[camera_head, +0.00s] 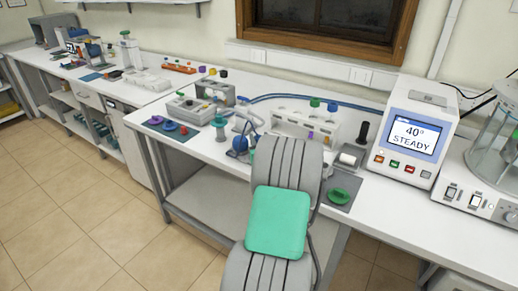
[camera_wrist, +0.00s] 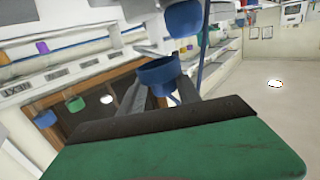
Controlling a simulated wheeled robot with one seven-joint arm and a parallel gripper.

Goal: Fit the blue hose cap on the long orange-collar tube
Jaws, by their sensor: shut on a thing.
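In the wrist view my gripper (camera_wrist: 160,88) has its two grey fingers closed around a blue ring-shaped cap (camera_wrist: 160,72), whose open mouth shows. A second blue piece (camera_wrist: 183,18) shows beyond it, apart from it in the picture, with a thin blue hose (camera_wrist: 204,42) running beside it. In the head view my grey and green arm hides the fingers, and a blue rounded part (camera_head: 239,143) shows just left of the arm. The blue hose (camera_head: 300,97) arcs along the back of the bench. I cannot make out the long orange-collar tube for certain in either view.
A white rack (camera_head: 290,123) with capped tubes stands behind my arm. A grey device (camera_head: 190,108) and a mat with colored rings (camera_head: 158,127) lie to the left.

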